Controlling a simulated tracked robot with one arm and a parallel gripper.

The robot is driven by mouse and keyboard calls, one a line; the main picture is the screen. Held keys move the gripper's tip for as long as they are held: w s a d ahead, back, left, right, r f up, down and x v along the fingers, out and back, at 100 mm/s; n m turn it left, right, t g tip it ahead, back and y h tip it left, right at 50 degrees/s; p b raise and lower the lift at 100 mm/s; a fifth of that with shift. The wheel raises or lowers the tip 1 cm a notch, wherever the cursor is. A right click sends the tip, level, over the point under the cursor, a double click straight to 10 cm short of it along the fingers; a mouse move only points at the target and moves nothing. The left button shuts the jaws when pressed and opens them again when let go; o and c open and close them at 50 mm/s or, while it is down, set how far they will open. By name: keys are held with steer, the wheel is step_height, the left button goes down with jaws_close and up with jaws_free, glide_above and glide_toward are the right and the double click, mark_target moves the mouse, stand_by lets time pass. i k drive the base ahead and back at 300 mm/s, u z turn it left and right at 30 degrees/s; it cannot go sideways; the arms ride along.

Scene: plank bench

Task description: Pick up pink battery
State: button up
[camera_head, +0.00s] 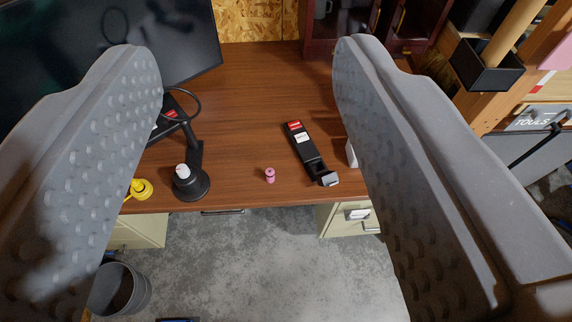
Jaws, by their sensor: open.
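A small pink battery (270,175) stands on the brown wooden desk (245,110), close to its front edge. My gripper (248,65) is open, with its two grey dimpled fingers wide apart at the left and right of the view. The battery shows in the gap between the fingers, some distance beyond them. Nothing is held between the fingers.
A black stapler-like tool (307,150) lies right of the battery. A black round-based object with a white top (187,183) and a yellow item (140,188) are to the left. A monitor (190,40) stands behind. A grey bin (121,290) is on the floor.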

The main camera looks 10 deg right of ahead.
mark_target(270, 173)
steer(key=i, duration=0.9)
